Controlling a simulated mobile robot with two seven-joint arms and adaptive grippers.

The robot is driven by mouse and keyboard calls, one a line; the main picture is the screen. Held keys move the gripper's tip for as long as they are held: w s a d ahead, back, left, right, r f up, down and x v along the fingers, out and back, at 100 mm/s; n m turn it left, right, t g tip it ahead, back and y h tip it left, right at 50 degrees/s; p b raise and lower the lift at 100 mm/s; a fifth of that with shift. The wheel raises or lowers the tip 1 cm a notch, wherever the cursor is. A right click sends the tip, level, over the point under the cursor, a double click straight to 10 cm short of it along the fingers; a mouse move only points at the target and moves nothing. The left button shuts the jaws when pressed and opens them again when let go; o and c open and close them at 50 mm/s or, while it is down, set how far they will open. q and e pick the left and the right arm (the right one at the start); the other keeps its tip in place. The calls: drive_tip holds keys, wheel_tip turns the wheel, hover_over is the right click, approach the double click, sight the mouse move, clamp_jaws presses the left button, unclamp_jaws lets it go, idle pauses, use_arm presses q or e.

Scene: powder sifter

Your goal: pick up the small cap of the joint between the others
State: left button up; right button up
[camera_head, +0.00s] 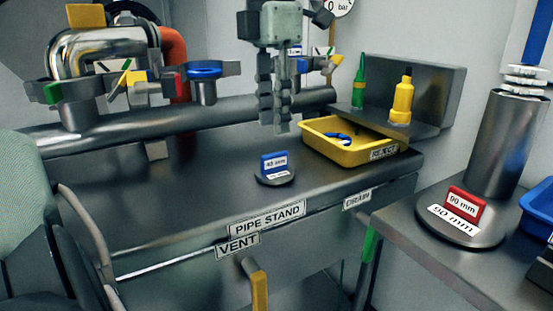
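A low round dark disc (274,179) with an upright blue plate reading "45 mm" (274,163) stands on the dark bench. A larger disc (455,228) with a red plate reading "90 mm" (467,205) lies on the right-hand table, against a metal cylinder. I cannot tell for sure which piece is the small cap. My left gripper (275,126) points down above and behind the blue-labelled disc, apart from it. Its two fingers look close together, seen at an angle; nothing shows between them. My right gripper is not in view.
A yellow tray (318,150) marked "REJECT" holds blue items at the bench's back right. Green (359,82) and yellow (402,100) bottles stand behind it. A thick metal pipe (130,127) with clamps runs along the back. The bench left of the disc is clear.

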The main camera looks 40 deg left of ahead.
sight(275, 153)
use_arm(q)
drive_tip(key=shift+a+f, duration=0.1)
drive_tip(key=shift+f, duration=0.15)
wheel_tip(275, 153, down, 2)
drive_tip(key=shift+s+f, duration=0.1)
drive_tip(key=shift+f, duration=0.05)
wheel_tip(275, 153, down, 5)
drive_tip(key=shift+r, duration=0.1)
clamp_jaws()
drive_tip(key=shift+w, duration=0.2)
